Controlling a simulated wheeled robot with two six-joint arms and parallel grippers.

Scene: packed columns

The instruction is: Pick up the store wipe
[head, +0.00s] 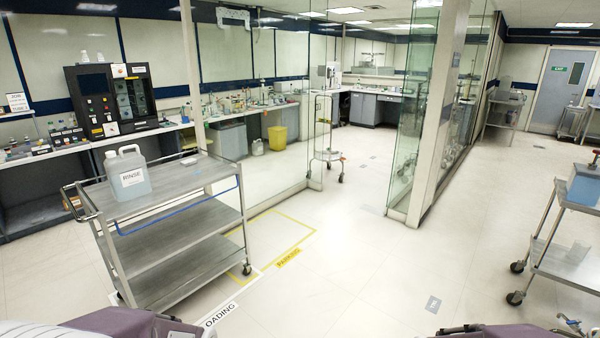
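I cannot pick out the store wipe for certain. A small flat pale piece (189,161) lies on the top shelf of the steel cart (160,208) at the left, and is too small to identify. Only purple and grey parts of my two arms show along the bottom edge. Neither gripper's fingertips can be made out, and no held thing shows.
A jug labelled RINSE (127,174) stands on the left cart. Yellow PARKING floor lines (293,235) lie beside it. Another steel cart (562,262) stands at the right edge with a blue container (584,184). Glass partitions (410,130) stand mid-room. The central floor is clear.

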